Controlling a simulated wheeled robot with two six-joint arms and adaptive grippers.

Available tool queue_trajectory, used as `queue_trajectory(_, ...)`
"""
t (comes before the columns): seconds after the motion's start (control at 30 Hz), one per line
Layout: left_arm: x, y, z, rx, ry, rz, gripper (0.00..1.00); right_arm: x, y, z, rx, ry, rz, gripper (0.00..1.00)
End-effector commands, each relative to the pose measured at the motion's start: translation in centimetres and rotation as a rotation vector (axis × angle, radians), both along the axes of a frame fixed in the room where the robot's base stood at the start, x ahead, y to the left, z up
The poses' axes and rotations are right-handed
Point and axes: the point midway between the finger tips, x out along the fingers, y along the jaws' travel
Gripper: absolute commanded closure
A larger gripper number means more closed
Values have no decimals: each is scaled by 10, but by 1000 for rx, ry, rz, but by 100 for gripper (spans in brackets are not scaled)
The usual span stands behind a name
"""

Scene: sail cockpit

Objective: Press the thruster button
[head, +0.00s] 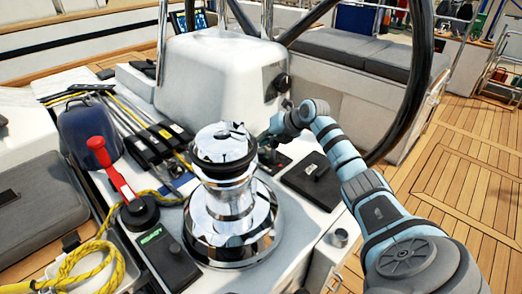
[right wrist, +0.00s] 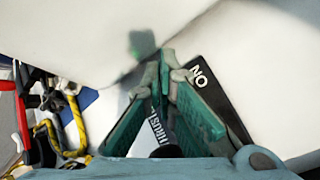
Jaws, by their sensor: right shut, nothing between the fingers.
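My right gripper (head: 266,138) reaches in from the right, just behind the chrome winch (head: 230,200). In the right wrist view its green fingers (right wrist: 166,70) come together at the tips, shut with nothing between them. A dark panel with a white label reading "THRUS…" (right wrist: 158,132) shows between the finger bases. A dark rounded shape (right wrist: 168,151) lies at the lower edge there; I cannot tell whether it is the button. In the head view a small dark panel (head: 273,163) sits below the gripper, partly hidden by the winch. Contact cannot be made out. My left gripper is not in view.
A black panel (head: 313,180) lies right of the winch. A red-handled lever (head: 112,168) and a green-labelled box (head: 166,260) stand left of it. The white pod (head: 215,85) rises behind the gripper, and the steering wheel (head: 405,90) curves at right.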

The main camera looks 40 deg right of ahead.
Motion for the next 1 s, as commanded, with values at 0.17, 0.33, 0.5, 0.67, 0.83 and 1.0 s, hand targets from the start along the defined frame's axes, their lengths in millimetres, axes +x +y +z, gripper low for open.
queue_trajectory(0.17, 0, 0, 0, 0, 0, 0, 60, 0, 0, 0, 0, 0, 0, 100)
queue_trajectory(0.33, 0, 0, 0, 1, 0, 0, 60, 0, 0, 0, 0, 0, 0, 100)
queue_trajectory(0.5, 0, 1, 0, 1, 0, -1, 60, 0, 0, -6, 0, 0, 0, 100)
queue_trajectory(0.67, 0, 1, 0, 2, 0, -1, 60, 0, 0, -9, -1, 0, 1, 100)
queue_trajectory(0.83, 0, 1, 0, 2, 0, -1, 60, 0, 0, -9, 0, 0, 0, 100)
queue_trajectory(1.0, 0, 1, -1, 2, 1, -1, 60, 0, 0, -10, 0, 0, 0, 100)
